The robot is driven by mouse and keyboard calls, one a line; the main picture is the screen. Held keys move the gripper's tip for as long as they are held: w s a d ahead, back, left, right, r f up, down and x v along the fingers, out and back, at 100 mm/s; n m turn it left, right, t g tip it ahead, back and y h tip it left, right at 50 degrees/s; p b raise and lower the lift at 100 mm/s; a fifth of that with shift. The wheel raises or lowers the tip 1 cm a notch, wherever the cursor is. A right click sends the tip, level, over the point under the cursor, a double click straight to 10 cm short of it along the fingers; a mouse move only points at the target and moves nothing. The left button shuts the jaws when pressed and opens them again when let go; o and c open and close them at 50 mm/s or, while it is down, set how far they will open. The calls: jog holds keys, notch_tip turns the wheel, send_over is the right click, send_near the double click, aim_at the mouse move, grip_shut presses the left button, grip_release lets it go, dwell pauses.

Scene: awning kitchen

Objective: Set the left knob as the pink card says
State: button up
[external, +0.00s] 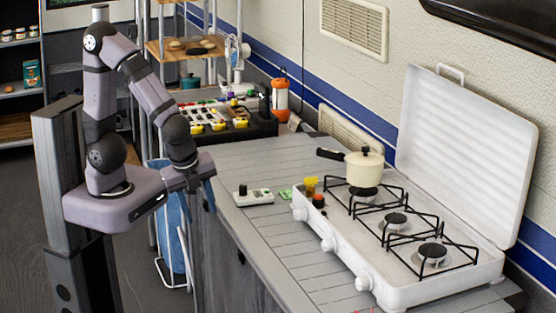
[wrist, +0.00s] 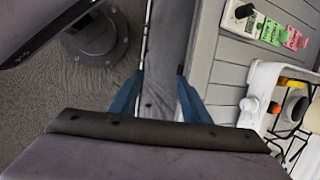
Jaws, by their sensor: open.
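My gripper (external: 207,190) is open and empty, left of the counter's front edge. Its blue fingers (wrist: 158,102) point down past the counter in the wrist view. The white stove (external: 400,293) has several white knobs along its front; the leftmost knob (external: 299,213) also shows in the wrist view (wrist: 249,104). My gripper is well apart from it. A pink card (wrist: 294,38) lies beside a green card (wrist: 271,31) on the counter; its marks are too small to read. A white plate with a black knob (wrist: 244,11) lies next to the cards.
An orange-topped item (external: 319,200) and a yellow item (external: 311,186) sit at the stove's left end. The open lid (external: 470,150) stands behind. A black tray (external: 235,128) fills the counter's far end.

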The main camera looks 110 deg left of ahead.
aim_at(295, 214)
jog(key=w+a+f+m+t+y+b, duration=0.1)
jog(key=w+a+m+y+b, duration=0.1)
jog(key=m, duration=0.3)
jog(key=w+a+f+m+t+y+b, duration=0.1)
jog(key=w+a+m+t+y+b, duration=0.1)
jog(key=w+a+m+b, duration=0.1)
jog(key=w+a+f+m+t+y+b, duration=0.1)
jog(key=w+a+m+b, duration=0.2)
jog(key=w+m+b, duration=0.2)
jog(key=shift+a+f+m+t+y+b, duration=0.15)
jog(key=shift+m+t+y+b, duration=0.25)
jog(key=shift+m, duration=0.4)
jog(key=w+m+t+b, duration=0.1)
jog(key=w+r+m+y, duration=0.1)
jog(key=w+m, duration=0.1)
jog(key=w+m+t+b, duration=0.1)
jog(key=m, duration=0.1)
jog(key=shift+w+r+t+b, duration=0.15)
jog(key=shift+r+t+b, duration=0.15)
jog(key=shift+w+d+r+m+t, duration=0.25)
jog(key=shift+w+r+m+t, duration=0.15)
jog(key=shift+m, duration=0.1)
jog(key=shift+b+x, duration=0.65)
jog(key=shift+x, duration=3.05)
jog(key=shift+s, duration=0.1)
jog(key=c, duration=1)
